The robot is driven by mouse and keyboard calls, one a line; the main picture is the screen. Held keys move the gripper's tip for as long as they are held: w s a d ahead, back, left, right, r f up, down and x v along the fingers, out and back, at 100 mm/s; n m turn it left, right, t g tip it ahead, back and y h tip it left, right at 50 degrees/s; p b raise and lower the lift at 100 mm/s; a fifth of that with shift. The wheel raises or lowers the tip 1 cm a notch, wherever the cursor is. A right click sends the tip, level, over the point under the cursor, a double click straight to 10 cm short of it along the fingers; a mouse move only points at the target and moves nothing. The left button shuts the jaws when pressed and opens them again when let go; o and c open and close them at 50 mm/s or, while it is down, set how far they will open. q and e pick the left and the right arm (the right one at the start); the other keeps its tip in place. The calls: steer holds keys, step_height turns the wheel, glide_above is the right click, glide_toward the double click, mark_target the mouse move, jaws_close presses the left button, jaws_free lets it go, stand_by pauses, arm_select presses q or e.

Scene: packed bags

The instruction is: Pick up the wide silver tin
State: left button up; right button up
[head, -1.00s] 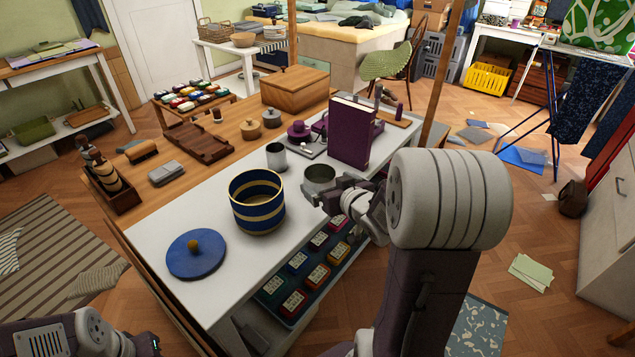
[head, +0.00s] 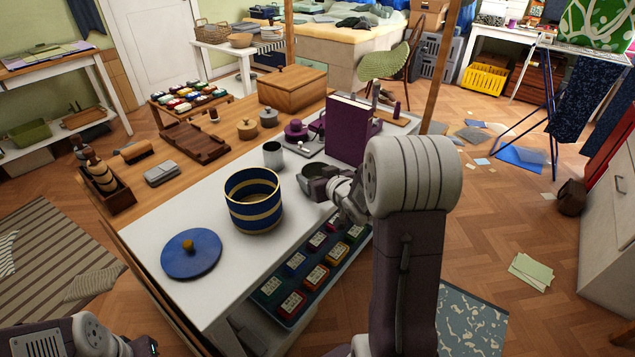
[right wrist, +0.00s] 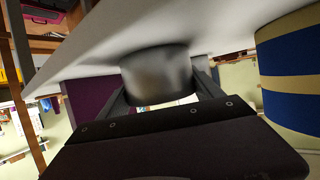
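The wide silver tin (head: 317,172) stands on the white tabletop, mostly hidden behind my right gripper in the head view. It shows blurred and close in the right wrist view (right wrist: 156,75), which is upside down. My right gripper (head: 318,182) is at the tin's near side, with one finger on each side of it (right wrist: 158,92). The fingers look open around the tin; firm contact cannot be made out. My left gripper (head: 147,346) is low at the bottom left, away from the table, its fingers too cut off to judge.
A blue striped canister (head: 253,200) stands left of the tin, and a narrower silver tin (head: 273,155) behind it. A purple upright box (head: 347,132) is close behind my right gripper. A blue lid (head: 191,254) lies at the table's near left.

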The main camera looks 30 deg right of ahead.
steer(key=c, duration=0.6)
steer(key=shift+r, duration=0.25)
step_height(320, 180, up, 4)
steer(key=shift+p, duration=1.25)
steer(key=s+d+r+p, duration=0.6)
steer(key=s+d+r, duration=0.1)
steer(key=s, duration=0.2)
step_height(320, 180, up, 12)
steer(key=p, duration=1.2)
steer(key=shift+s, duration=0.15)
